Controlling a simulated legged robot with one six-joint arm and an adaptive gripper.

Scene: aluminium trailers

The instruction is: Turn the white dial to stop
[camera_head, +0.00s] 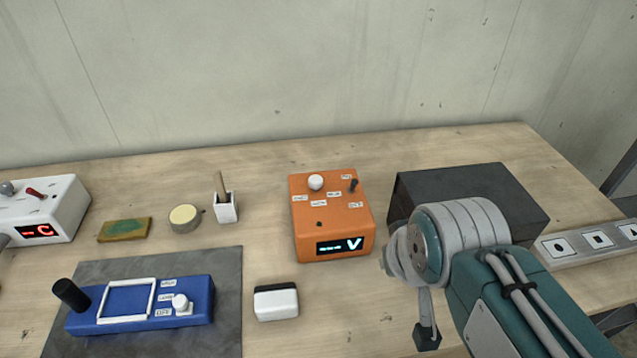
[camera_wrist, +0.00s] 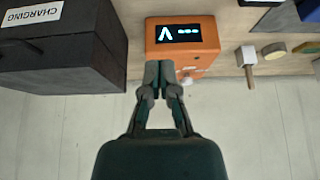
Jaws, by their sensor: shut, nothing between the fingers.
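A white round dial (camera_head: 316,182) sits on top of the orange box (camera_head: 308,225), with small labels around it that are too small to read surely. In the wrist view, which looks upside down, the white dial (camera_wrist: 186,80) shows at the edge of the orange box (camera_wrist: 203,47). A second white knob (camera_head: 181,303) is on the blue panel (camera_head: 200,285), beside small labels. My gripper (camera_wrist: 160,66) is shut and empty; its fingertips overlap the orange box in the wrist view, just beside the dial. I cannot tell their distance. In the head view the fingertips cannot be made out.
A dark charging box (camera_head: 475,190) stands right of the orange box, behind my arm. A black lever (camera_head: 353,185) stands near the dial. The wall is behind.

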